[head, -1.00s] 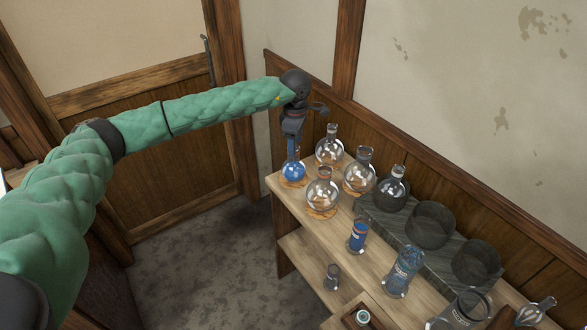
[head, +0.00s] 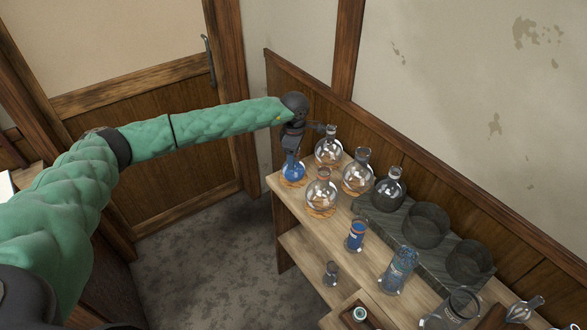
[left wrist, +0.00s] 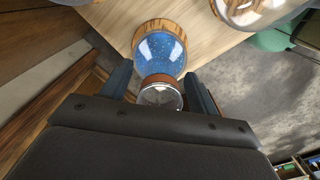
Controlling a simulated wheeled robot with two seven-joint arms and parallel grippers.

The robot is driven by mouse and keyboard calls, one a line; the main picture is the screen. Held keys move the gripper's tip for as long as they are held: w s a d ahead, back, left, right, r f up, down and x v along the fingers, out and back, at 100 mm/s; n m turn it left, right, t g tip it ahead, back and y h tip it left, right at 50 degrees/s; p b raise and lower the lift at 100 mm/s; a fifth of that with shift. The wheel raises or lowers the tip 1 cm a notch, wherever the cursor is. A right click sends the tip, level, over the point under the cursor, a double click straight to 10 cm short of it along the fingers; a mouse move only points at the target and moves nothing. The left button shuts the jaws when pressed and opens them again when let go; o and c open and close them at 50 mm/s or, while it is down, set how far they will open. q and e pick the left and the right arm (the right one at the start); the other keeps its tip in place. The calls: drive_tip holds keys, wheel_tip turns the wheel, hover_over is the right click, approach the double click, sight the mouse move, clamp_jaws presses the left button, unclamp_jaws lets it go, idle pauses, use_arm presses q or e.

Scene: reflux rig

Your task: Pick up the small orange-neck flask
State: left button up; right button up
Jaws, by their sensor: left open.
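A small round flask with blue contents (head: 293,172) stands on a cork ring at the far left corner of the bench. In the left wrist view the blue flask (left wrist: 160,50) shows an orange-brown band on its neck and a clear mouth towards the palm. My left gripper (head: 292,150) is above the flask, pointing down. In the left wrist view its open fingers (left wrist: 160,84) are on either side of the neck, with a gap visible at each side. My right gripper is not in view.
Clear round flasks stand close by, one in front (head: 321,194), one behind (head: 328,148) and one to the right (head: 357,177). A dark stone slab (head: 394,225) holds dark round vessels. A blue-labelled jar (head: 356,236) stands nearer. Left of the bench is open floor.

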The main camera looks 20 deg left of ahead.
use_arm(q)
drive_tip(key=shift+c, duration=0.4)
drive_tip(key=c, duration=0.8)
drive_tip(key=shift+c, duration=0.2)
drive_tip(key=shift+r, duration=0.25)
